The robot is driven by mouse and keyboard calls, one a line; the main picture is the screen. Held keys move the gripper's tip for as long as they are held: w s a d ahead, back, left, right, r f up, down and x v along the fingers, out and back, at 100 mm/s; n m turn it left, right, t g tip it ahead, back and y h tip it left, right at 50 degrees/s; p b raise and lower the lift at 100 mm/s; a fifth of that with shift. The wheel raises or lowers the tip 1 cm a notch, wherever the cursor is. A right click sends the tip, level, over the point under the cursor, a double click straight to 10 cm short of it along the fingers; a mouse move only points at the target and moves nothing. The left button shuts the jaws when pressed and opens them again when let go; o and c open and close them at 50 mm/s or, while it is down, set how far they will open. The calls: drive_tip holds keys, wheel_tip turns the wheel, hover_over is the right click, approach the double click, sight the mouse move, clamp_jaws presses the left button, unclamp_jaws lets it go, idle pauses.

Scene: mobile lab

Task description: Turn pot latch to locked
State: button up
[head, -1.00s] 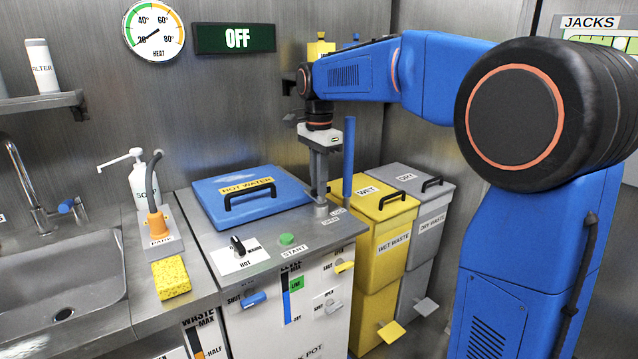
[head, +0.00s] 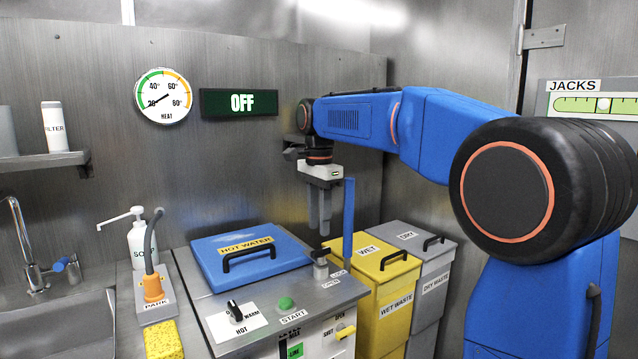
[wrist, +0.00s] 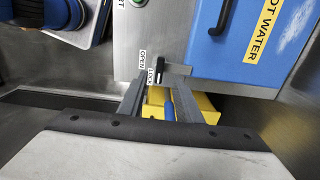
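The pot latch (head: 320,268) is a small grey knob on the pot's metal top, at the front right corner of the blue HOT WATER lid (head: 205,258). In the wrist view the latch (wrist: 161,70) has a black bar close beside the LOCK label (wrist: 150,77); the OPEN label (wrist: 142,59) is just beyond. A grey piece extends from the latch toward the lid edge. My gripper (head: 320,230) points straight down above the latch, clear of it and empty. In the wrist view its two fingers (wrist: 160,92) stand apart.
A blue upright post (head: 348,220) stands right beside my gripper. The yellow WET bin (head: 370,256) and grey DRY bin (head: 420,238) are to the right. The START button (head: 286,303) and HOT knob (head: 235,312) are at the front of the pot top.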

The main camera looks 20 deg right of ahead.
wheel_tip(320, 180, up, 11)
idle(0.4)
drive_tip(key=s+d+f+n+t, duration=0.2)
drive_tip(key=s+f+n, duration=0.5)
drive_tip(key=s+f, duration=0.8)
drive_tip(key=s+d+f+n+t, duration=0.2)
drive_tip(key=s+d+f+n, duration=0.3)
drive_tip(key=s+f, duration=1.1)
drive_tip(key=s+n, duration=0.2)
drive_tip(key=shift+s+d+n+t, duration=0.2)
drive_tip(key=shift+s+n+t, duration=0.1)
drive_tip(key=shift+t, duration=0.1)
